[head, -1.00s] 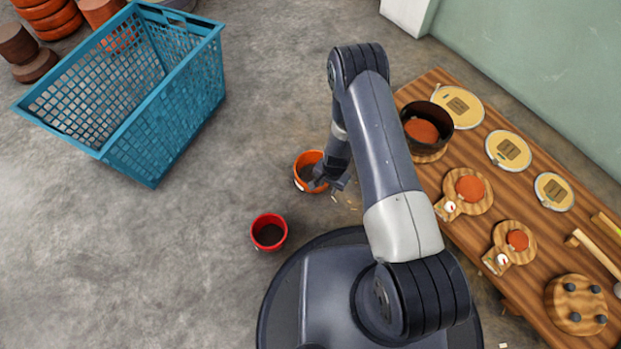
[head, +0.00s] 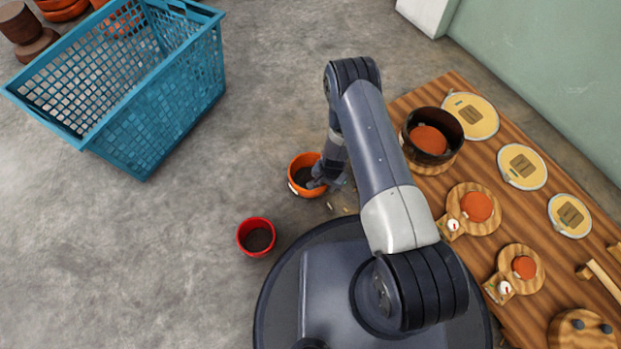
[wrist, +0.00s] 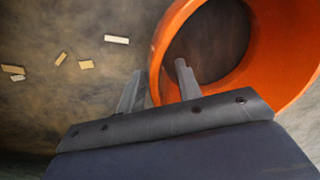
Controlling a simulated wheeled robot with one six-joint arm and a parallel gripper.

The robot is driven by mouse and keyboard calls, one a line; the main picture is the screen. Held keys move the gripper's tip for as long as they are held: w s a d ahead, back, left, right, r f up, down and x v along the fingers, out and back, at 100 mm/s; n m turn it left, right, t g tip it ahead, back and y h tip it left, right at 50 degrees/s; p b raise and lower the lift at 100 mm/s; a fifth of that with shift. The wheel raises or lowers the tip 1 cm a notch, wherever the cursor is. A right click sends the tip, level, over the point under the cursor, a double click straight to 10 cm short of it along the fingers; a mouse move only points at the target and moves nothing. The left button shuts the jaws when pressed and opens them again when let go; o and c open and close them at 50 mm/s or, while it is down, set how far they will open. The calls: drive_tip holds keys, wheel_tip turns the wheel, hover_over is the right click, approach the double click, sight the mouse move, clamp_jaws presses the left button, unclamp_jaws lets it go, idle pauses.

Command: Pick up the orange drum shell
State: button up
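The orange drum shell (head: 292,174) stands open end up on the concrete floor in the head view, between the basket and the table. My gripper (head: 322,181) is low at its right side, and the arm hides part of that side. In the wrist view, the shell (wrist: 283,55) fills the upper right. My gripper (wrist: 158,84) is open across its wall, with the left finger outside and the right finger over the inside. A gap shows between fingers and wall.
A red shell (head: 243,240) stands on the floor near my base. A blue basket (head: 160,125) is at upper left. A wooden table (head: 410,98) with a dark pot (head: 447,117), lids and round boards runs along the right. Small chips lie near the orange shell.

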drive_tip(key=shift+f, duration=0.5)
drive_tip(key=shift+r, duration=0.1)
drive_tip(key=shift+c, duration=0.4)
clamp_jaws()
